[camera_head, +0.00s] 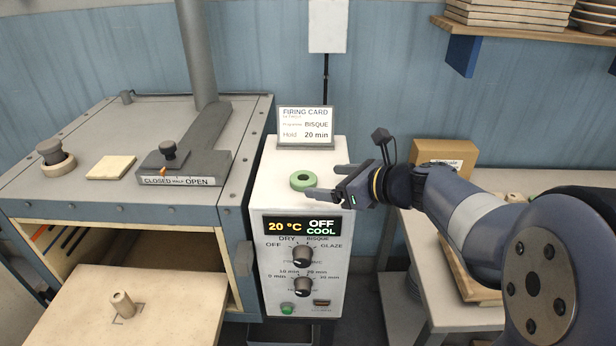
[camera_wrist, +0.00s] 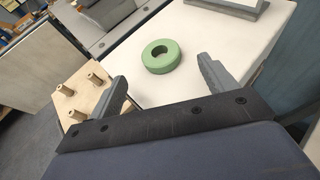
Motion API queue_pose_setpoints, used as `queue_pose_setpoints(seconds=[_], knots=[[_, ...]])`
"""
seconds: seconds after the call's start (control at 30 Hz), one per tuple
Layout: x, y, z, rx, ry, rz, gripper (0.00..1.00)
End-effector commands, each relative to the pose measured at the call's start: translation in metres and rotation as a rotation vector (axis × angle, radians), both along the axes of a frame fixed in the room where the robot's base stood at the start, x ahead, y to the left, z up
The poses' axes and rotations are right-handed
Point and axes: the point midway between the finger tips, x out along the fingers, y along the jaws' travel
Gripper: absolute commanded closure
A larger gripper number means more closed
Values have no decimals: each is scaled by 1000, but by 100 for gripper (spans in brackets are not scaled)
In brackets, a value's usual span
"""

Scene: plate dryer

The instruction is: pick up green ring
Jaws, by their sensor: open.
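The green ring (camera_head: 303,180) lies flat on the white top of the control box (camera_head: 278,200), behind the front edge and in front of the firing card.
The firing card (camera_head: 305,124) stands at the back of the control box top. A kiln (camera_head: 110,190) with a pulled-out shelf (camera_head: 75,310) and peg is at left. A cardboard box (camera_head: 443,152) stands on the bench at right. A shelf (camera_head: 530,32) with plates hangs at upper right.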

Motion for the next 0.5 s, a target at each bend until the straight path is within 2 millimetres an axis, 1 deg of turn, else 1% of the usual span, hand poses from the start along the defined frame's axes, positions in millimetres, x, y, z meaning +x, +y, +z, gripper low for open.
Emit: queue_pose_setpoints(seconds=[0.03,0.27,0.5], knots=[[3,5,-2,1,3,3,21],[14,17,-7,1,3,2,21],[34,42,-18,0,4,2,21]])
